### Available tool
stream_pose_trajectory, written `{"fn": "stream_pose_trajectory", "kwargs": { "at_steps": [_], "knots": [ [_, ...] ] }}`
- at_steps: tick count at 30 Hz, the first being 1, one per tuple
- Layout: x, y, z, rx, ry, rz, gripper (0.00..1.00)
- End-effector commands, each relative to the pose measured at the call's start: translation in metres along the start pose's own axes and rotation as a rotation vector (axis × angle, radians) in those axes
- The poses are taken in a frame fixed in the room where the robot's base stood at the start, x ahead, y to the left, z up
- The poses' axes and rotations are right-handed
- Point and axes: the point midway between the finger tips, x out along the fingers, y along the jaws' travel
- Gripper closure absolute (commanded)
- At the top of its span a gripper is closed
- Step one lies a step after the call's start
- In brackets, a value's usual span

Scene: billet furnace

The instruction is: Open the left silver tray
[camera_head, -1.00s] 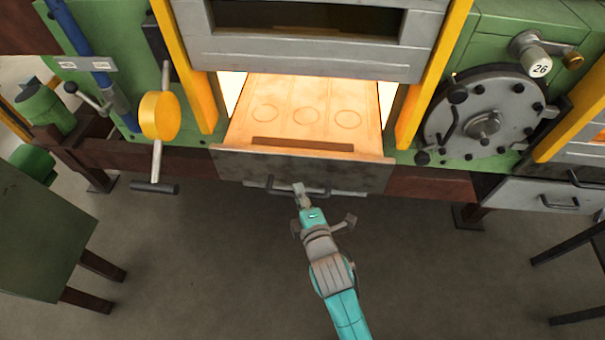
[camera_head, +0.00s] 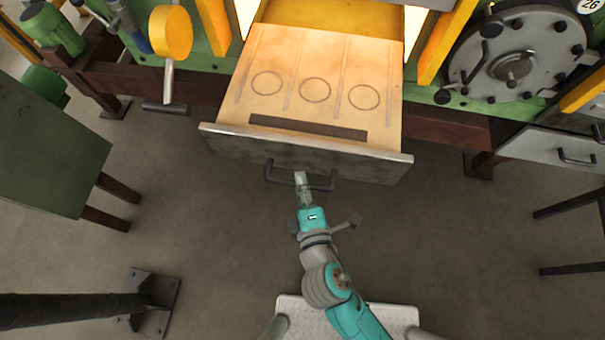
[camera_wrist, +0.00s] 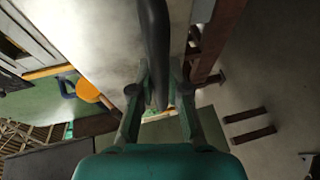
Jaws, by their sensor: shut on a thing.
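The silver tray (camera_head: 350,153) is a drawer with a grey metal front, pulled well out of the glowing furnace. Its tan bed shows three ring marks and a dark slot. A dark bar handle (camera_head: 268,175) runs across its front. My gripper (camera_head: 301,181) is at the middle of this handle. In the wrist view the dark handle (camera_wrist: 154,45) lies between the two fingers, and my gripper is shut on it. The fingers hide part of the handle.
A second silver tray (camera_head: 540,150) with its own handle is at the right, shut. A green table (camera_head: 50,140) stands at the left. A dark post with a foot plate (camera_head: 150,300) is at lower left. Open floor lies below the tray.

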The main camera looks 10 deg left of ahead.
Motion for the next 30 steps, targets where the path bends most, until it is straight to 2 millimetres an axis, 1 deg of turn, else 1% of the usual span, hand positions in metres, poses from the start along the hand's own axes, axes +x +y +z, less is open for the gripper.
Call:
{"fn": "stream_pose_trajectory", "kwargs": {
  "at_steps": [10, 11, 12, 13, 14, 23, 26, 30],
  "knots": [
    [-0.001, -0.001, 0.0, 0.0, 0.0, -0.001, 1.0],
    [0.0, -0.001, 0.0, 0.0, 0.0, -0.001, 0.78],
    [0.0, -0.001, 0.0, 0.0, 0.0, -0.001, 0.68],
    [0.0, -0.001, 0.0, 0.0, 0.0, -0.001, 0.6],
    [0.0, -0.001, 0.0, 0.0, 0.0, -0.001, 0.59],
    [0.0, 0.001, 0.0, 0.0, 0.0, 0.0, 0.59],
    [-0.001, 0.008, -0.001, 0.002, -0.001, 0.001, 0.59],
    [-0.006, 0.029, -0.003, 0.004, 0.001, 0.004, 0.59]
  ]
}}
